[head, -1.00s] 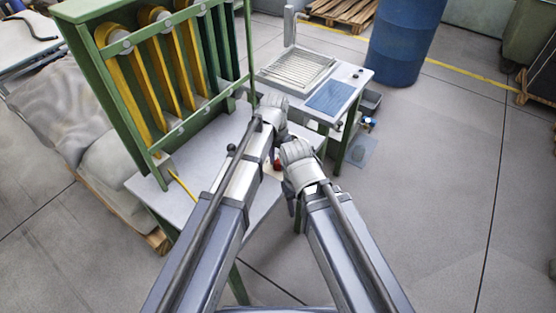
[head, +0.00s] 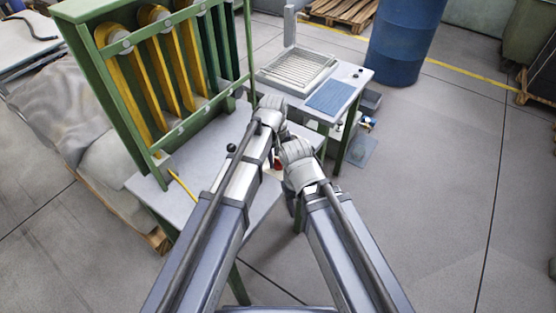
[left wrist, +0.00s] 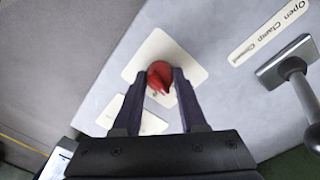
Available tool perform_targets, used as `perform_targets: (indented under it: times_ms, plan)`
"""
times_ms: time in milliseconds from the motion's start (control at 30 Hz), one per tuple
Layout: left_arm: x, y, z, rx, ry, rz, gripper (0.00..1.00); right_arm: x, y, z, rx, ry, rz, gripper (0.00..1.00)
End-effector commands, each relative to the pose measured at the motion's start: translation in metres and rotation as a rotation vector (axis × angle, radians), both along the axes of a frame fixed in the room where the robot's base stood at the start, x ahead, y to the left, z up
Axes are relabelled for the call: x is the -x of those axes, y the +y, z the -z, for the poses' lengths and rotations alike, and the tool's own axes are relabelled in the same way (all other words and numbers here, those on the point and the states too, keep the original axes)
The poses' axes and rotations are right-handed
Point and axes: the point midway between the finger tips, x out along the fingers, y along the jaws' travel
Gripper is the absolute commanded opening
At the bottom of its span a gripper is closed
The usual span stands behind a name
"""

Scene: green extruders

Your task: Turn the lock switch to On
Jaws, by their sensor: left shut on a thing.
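The lock switch (left wrist: 161,76) is a red rotary knob on a pale square plate, seen in the left wrist view. My left gripper (left wrist: 160,84) has a dark finger on each side of the knob and is shut on it. In the head view a bit of red (head: 278,164) shows between my two forearms, mostly hidden by them. My left gripper (head: 270,108) reaches over the table there. My right gripper (head: 294,152) is beside it, and its fingers are hidden. The knob's setting cannot be read, as its labels are covered or too small.
A label reading "Open Clamp Closed" (left wrist: 270,32) and a grey lever handle (left wrist: 290,65) are right of the knob. A green frame with yellow parts (head: 150,75) stands on the table's left. A side table with a blue panel (head: 332,95) stands behind.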

Motion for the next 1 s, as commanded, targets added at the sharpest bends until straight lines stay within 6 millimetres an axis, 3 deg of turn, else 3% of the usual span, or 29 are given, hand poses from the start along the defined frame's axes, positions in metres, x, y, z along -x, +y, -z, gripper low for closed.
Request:
perform_targets:
  times_ms: [400, 967, 1000]
  plan:
    - [0.0006, -0.0002, 0.0001, 0.000, 0.000, -0.178, 0.00, 0.0000, 0.0000, 0.0001, 0.000, 0.000, 0.000, 0.50]
    - [0.0004, -0.0003, 0.0001, 0.000, 0.000, -0.206, 0.00, 0.0000, 0.0000, 0.0001, 0.000, 0.000, 0.000, 0.50]
    - [0.0004, -0.0003, 0.0001, 0.000, 0.000, -0.206, 0.43, 0.0000, 0.0000, 0.0001, 0.000, 0.000, 0.000, 0.50]
